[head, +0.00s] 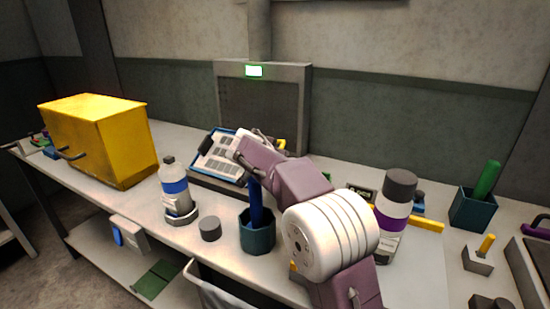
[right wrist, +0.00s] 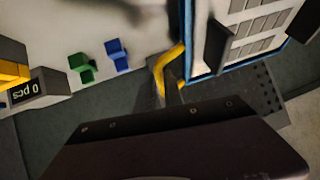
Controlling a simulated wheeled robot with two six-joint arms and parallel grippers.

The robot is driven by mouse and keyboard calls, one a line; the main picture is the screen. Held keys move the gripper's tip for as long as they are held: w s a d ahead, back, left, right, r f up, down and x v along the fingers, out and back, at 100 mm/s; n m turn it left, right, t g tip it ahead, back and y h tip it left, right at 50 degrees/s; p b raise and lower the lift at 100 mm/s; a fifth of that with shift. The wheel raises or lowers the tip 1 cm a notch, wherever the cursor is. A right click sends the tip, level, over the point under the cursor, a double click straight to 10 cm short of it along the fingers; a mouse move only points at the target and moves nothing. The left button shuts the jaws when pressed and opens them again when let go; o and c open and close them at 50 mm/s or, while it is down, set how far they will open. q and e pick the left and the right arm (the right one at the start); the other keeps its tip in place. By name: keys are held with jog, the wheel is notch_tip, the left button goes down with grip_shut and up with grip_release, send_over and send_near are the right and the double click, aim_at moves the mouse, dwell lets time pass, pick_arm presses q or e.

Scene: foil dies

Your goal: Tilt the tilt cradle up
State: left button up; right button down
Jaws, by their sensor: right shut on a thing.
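The tilt cradle (head: 224,157) stands at the back of the bench in the head view, a blue-framed bed holding a pale sheet with grey panels. It appears slanted above its dark base, though my arm hides its right part. In the right wrist view the cradle's blue-edged bed (right wrist: 243,57) is at upper right, with its yellow handle (right wrist: 170,66) beside it. My right gripper (head: 266,141) is at the cradle's right side, shut on the yellow handle; its fingertips are mostly hidden. My left gripper is not in view.
A yellow box (head: 100,140) stands left, a blue-labelled bottle (head: 173,190) and grey puck (head: 210,229) in front. A teal cup (head: 257,232) and purple-labelled bottle (head: 393,215) flank my right arm. Green (right wrist: 82,67) and blue (right wrist: 117,55) pieces lie near the handle.

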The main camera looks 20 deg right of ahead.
jog(key=shift+a, duration=0.2)
dwell(0.5)
jog(key=c, duration=1.7)
grip_release()
jog(key=shift+o, duration=1.2)
jog(key=shift+s+a+r, duration=0.2)
jog(key=shift+a+r, duration=0.05)
jog(key=shift+a, duration=0.05)
jog(key=v, duration=0.8)
jog(key=shift+s+a+r, duration=0.15)
jog(key=shift+s+r, duration=0.05)
jog(key=shift+s, duration=0.1)
jog(key=shift+c, duration=0.3)
